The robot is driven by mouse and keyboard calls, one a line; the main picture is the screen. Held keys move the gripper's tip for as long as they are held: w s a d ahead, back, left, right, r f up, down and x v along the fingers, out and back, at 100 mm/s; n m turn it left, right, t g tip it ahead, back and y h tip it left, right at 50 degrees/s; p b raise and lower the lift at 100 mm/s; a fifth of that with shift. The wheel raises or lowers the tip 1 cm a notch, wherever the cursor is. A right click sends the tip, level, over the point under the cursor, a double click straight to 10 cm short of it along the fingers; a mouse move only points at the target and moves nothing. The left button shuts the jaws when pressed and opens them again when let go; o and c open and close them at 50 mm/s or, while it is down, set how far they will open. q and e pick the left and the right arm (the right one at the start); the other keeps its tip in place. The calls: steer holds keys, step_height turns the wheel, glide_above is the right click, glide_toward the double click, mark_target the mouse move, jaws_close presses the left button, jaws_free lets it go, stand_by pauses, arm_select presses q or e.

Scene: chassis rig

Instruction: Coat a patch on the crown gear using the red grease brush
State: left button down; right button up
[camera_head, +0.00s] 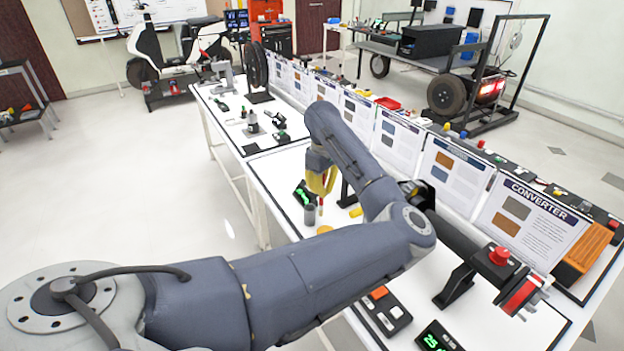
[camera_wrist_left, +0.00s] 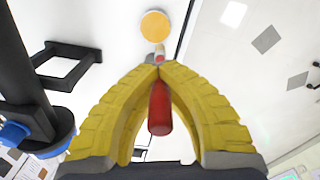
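My left gripper (camera_head: 322,190) points down over the white bench. In the left wrist view its yellow fingers (camera_wrist_left: 159,66) come together at the tips around the red grease brush (camera_wrist_left: 159,108). The red handle lies between the fingers, and a short pale end shows past the tips. In the head view a bit of the red brush (camera_head: 321,202) shows below the fingers. A flat orange-yellow disc (camera_wrist_left: 155,26) lies beyond the brush end; it also shows in the head view (camera_head: 324,229). I cannot make out the crown gear for certain. My right gripper is out of view.
A grey cylinder (camera_head: 309,214) and a black display with green digits (camera_head: 305,194) stand close by the gripper. A dark tube with a red knob (camera_head: 499,256) lies along the bench at right. Upright panels (camera_head: 456,172) line the back edge.

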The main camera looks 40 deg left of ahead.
arm_select(q)
step_height(320, 180, down, 7)
steer(key=d, duration=0.1)
steer(key=shift+w+d, duration=0.35)
steer(key=shift+w, duration=0.05)
stand_by(0.3)
steer(key=shift+f, duration=0.55)
stand_by(1.9)
step_height(320, 180, up, 7)
stand_by(1.0)
steer(key=shift+m, duration=0.3)
stand_by(0.5)
